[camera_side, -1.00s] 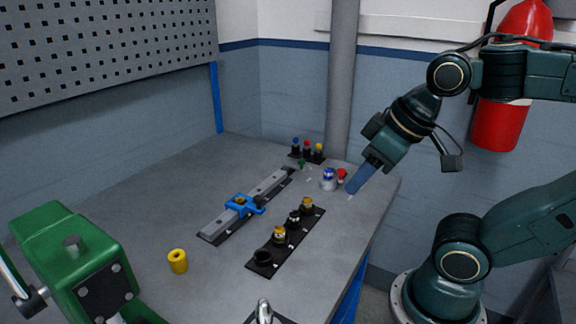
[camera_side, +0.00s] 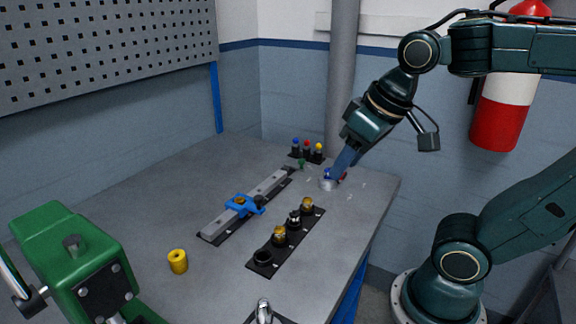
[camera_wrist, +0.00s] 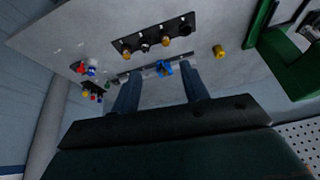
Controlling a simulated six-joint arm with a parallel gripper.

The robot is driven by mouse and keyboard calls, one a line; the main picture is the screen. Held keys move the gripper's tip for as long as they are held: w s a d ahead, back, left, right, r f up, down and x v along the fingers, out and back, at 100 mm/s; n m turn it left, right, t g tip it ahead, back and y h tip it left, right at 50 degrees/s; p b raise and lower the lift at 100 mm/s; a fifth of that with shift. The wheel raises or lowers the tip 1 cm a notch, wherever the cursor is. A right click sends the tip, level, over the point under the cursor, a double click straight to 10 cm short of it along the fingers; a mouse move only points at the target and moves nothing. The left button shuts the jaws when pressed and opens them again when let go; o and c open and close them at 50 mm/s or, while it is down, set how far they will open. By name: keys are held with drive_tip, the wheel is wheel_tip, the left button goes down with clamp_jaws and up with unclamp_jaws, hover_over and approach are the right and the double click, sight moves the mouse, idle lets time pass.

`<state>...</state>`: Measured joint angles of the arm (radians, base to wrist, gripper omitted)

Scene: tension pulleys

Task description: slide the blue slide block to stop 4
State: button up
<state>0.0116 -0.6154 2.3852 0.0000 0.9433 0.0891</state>
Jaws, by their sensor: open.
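I cannot read stop marks along the rail.
A dark strip (camera_side: 262,258) with several posts and pulleys lies right of the rail. A yellow cylinder (camera_side: 178,261) stands near the front left. A green machine (camera_side: 75,265) fills the front left corner. Red, blue and yellow knobs (camera_side: 307,150) stand at the back.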

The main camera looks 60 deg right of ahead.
drive_tip(key=w+d+r+m+g, duration=0.2)
drive_tip(key=w+m+g, duration=0.15)
drive_tip(key=w, duration=0.75)
drive_tip(key=m+g, duration=0.2)
drive_tip(key=m, duration=0.2)
hover_over(258, 197)
drive_tip(key=shift+t, duration=0.25)
wheel_tip(258, 197, down, 5)
drive_tip(key=shift+f, duration=0.15)
drive_tip(key=shift+f, duration=0.15)
wheel_tip(258, 197, down, 14)
drive_tip(key=shift+r, duration=0.25)
clamp_jaws()
